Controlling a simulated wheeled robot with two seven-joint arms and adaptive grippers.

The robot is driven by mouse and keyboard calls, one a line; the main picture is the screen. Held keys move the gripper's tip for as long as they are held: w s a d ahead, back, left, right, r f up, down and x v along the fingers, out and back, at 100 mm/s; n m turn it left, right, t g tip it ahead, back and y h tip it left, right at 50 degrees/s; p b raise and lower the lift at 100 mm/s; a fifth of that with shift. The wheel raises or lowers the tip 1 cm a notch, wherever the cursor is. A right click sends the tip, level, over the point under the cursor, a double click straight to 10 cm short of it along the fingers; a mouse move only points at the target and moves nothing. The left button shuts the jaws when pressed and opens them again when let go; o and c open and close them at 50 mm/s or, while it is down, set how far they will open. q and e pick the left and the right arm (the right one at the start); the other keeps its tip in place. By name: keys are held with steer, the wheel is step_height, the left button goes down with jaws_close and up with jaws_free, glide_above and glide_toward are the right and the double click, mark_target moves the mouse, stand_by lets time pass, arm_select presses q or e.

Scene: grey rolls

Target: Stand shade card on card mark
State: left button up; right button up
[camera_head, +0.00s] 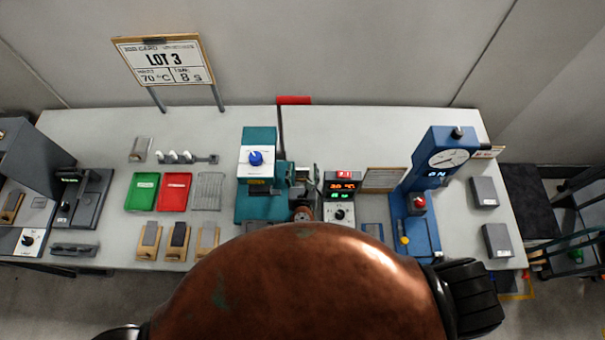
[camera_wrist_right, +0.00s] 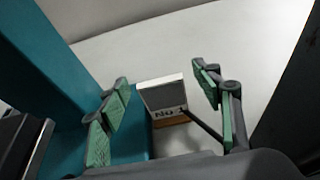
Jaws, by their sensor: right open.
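My right gripper (camera_head: 301,190) is small and partly hidden in the head view, beside the teal machine. In the right wrist view its two green-padded fingers (camera_wrist_right: 160,78) are spread apart and empty. A small grey card (camera_wrist_right: 163,96) with a pale top edge and lettering starting "NO" shows between and beyond them. It stands tilted on a brown base, and I see no finger touching it. I cannot tell for certain that it is the shade card. I cannot make out the card mark. My left gripper is not in view.
The teal machine (camera_head: 257,205) stands close to the left of the right gripper. A controller with red digits (camera_head: 341,190) and a blue press (camera_head: 425,200) stand to the right. Green (camera_head: 142,192) and red (camera_head: 174,192) trays lie left. My copper-coloured body part hides the table's front middle.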

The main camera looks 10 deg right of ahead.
steer(key=shift+w+f, duration=0.15)
steer(key=shift+w, duration=0.2)
steer(key=c, duration=1.2)
steer(key=shift+c, duration=0.2)
